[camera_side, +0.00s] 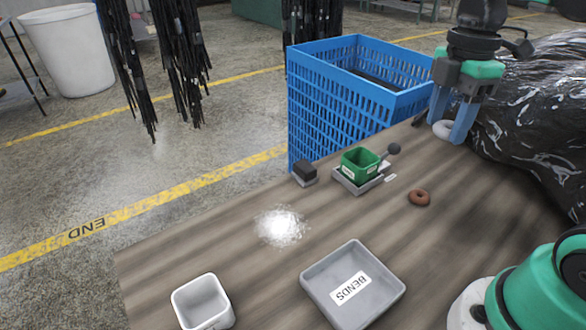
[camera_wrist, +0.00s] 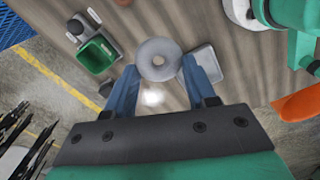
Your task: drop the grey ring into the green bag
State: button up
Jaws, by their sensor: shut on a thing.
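The grey ring (camera_side: 442,129) is held between the blue fingers of my gripper (camera_side: 447,131), above the far right part of the table. In the wrist view the ring (camera_wrist: 158,46) shows whole, its hole open, with a finger of my gripper (camera_wrist: 161,74) at each side. No green bag is seen as such; a small open green box (camera_side: 359,163) with a white label stands on a grey scale-like base on the table, left of my gripper. The green box (camera_wrist: 96,54) also shows at upper left in the wrist view, apart from the ring.
A brown ring (camera_side: 419,198) lies right of the green box. A grey tray marked BENDS (camera_side: 316,286) and a white tub (camera_side: 202,303) stand nearer. A blue crate (camera_side: 330,108) stands behind the table; black plastic (camera_side: 535,105) bulges at right. Dark hoses (camera_side: 183,50) hang beyond.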

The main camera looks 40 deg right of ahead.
jog(key=shift+r, duration=0.25)
jog(key=shift+w, duration=0.2)
jog(key=w+d+f, duration=0.2)
jog(key=w, duration=0.5)
jog(key=w+d+f, duration=0.1)
jog(key=w+f, duration=0.1)
jog(key=w, duration=0.5)
jog(key=shift+w+f, duration=0.15)
jog(key=shift+f, duration=2.3)
jog(key=o, duration=1.3)
